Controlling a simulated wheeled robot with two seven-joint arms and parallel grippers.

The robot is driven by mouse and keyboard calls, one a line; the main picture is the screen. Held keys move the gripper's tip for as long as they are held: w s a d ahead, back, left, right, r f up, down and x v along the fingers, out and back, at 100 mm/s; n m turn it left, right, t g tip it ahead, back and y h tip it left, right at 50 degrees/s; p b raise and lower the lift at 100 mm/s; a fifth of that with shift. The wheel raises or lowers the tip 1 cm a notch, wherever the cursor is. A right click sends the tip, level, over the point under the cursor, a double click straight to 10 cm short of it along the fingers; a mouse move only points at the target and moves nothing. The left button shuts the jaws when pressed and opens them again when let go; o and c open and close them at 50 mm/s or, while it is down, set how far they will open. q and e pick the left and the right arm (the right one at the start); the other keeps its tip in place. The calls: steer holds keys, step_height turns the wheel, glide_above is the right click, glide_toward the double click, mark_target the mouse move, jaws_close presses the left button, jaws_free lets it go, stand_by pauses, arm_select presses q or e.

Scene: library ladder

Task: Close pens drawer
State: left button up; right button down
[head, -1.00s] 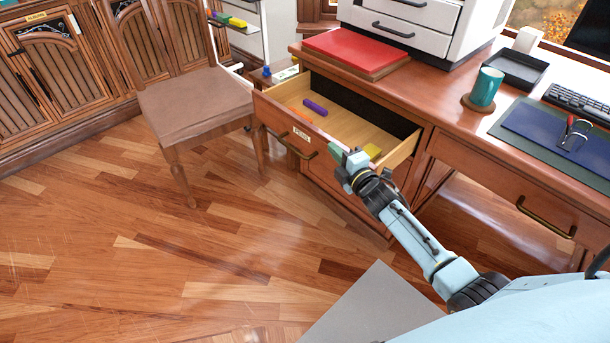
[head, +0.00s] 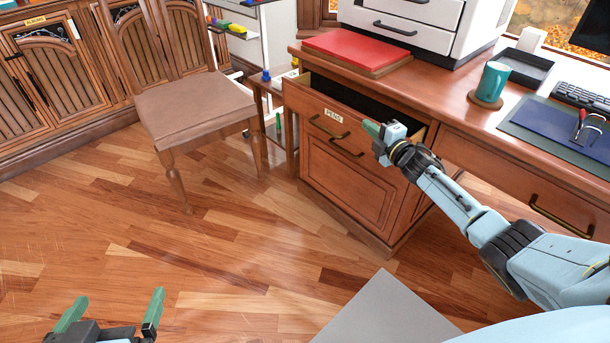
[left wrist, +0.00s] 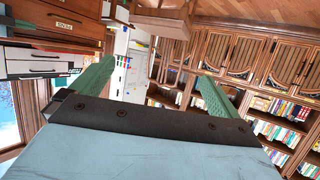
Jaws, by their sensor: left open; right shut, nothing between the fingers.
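The pens drawer (head: 322,117), with a white PENS label and a dark handle, is near the top of the wooden desk pedestal in the head view. It stands partly open, with a dark gap behind its front. My right gripper (head: 372,130) is shut and empty, at the right end of the drawer front; whether it touches is hard to tell. My left gripper (head: 112,312) is open and empty, low at the left over the floor, far from the drawer. The left wrist view shows its two green fingers (left wrist: 150,85) spread apart. The drawer's contents are hidden.
A wooden chair (head: 199,102) stands left of the desk. The desk top holds a red book (head: 357,50), a teal mug (head: 491,82) and a keyboard (head: 582,98). A closed lower drawer (head: 342,180) lies below. The floor in front is clear.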

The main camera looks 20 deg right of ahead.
arm_select(q)
steer(key=shift+w+d+r+t+h+b, duration=0.15)
steer(key=shift+w+d+r+t+h, duration=0.1)
steer(key=shift+r+t, duration=0.4)
steer(key=shift+w+d+r+t+h+b, duration=0.1)
steer(key=shift+w+d+r+t+h, duration=0.2)
steer(key=shift+r, duration=0.55)
steer(key=shift+w+d+r+t+h+b, duration=0.1)
steer(key=shift+w+r+t+h+b, duration=0.05)
steer(key=shift+r+t, duration=0.5)
arm_select(e)
steer(key=shift+w+d, duration=0.3)
steer(key=shift+d, duration=0.65)
steer(key=shift+a, duration=0.1)
